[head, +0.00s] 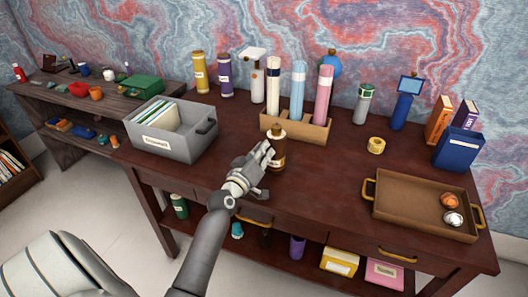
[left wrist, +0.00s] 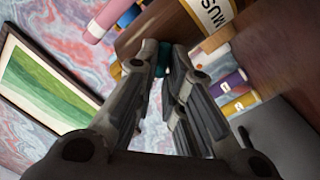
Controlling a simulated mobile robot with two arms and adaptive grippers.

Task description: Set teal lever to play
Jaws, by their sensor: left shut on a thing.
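My left gripper (head: 267,152) reaches over the front middle of the desk. In the left wrist view its fingers (left wrist: 165,62) are closed together on a small teal piece (left wrist: 163,57), most likely the teal lever. Only a sliver of the teal piece shows between and beyond the fingertips. It is hidden in the head view, and its setting cannot be read. A brown bottle-like thing (head: 278,158) with a pale label stands right beside the fingertips. My right gripper is not in view.
A grey labelled file box (head: 184,146) stands left of the gripper. A wooden rack (head: 312,132) with several tall cylinders is behind. A brown tray (head: 412,218) with two balls lies to the right. The dark desk (head: 330,180) is clear between bottle and tray.

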